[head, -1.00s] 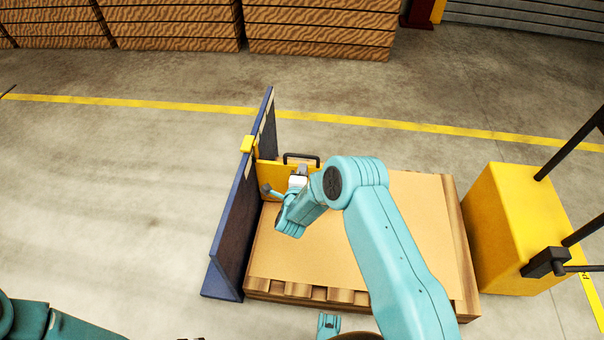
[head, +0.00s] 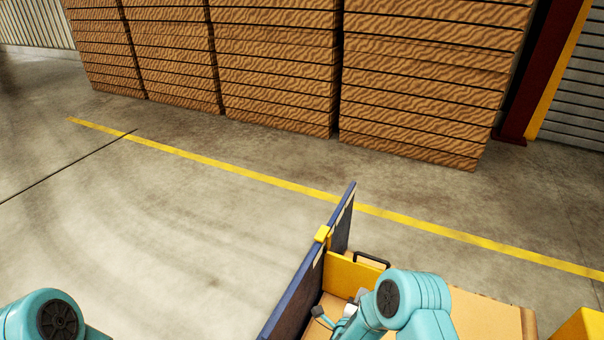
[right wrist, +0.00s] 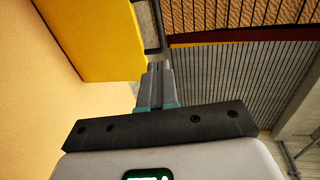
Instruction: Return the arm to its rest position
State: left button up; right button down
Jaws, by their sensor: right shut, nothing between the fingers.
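My right arm (head: 424,300), teal, comes in at the bottom of the head view and bends at a round joint. Its gripper is partly hidden by the arm and cut off by the lower edge. In the right wrist view the right gripper (right wrist: 154,82) is shut, its grey fingers together with nothing between them. It is close to a yellow block (right wrist: 95,35) with a dark handle. Of my left arm (head: 45,318), only a teal joint and link show at the lower left; its gripper is out of view.
Wooden stacks (head: 275,70) stand behind a yellow floor line. Floor at left is clear.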

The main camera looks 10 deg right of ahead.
jog(key=d+r, duration=0.2)
jog(key=d, duration=0.2)
jog(key=s+a+f+n+g+y, duration=0.3)
jog(key=s+a+n+g+y, duration=0.15)
jog(key=s+n, duration=0.35)
jog(key=s+a+f+n+g+y, duration=0.2)
jog(key=s+a+n+g+y, duration=0.35)
jog(key=s, duration=0.55)
jog(key=s+a+f+n+g+y, duration=0.25)
jog(key=s+a+n, duration=0.35)
jog(key=s+n, duration=0.3)
notch_tip(320, 180, up, 26)
jog(key=p, duration=2.7)
jog(key=shift+d+r, duration=0.2)
jog(key=shift+r, duration=0.05)
jog(key=shift+f, duration=0.1)
jog(key=shift+d, duration=0.1)
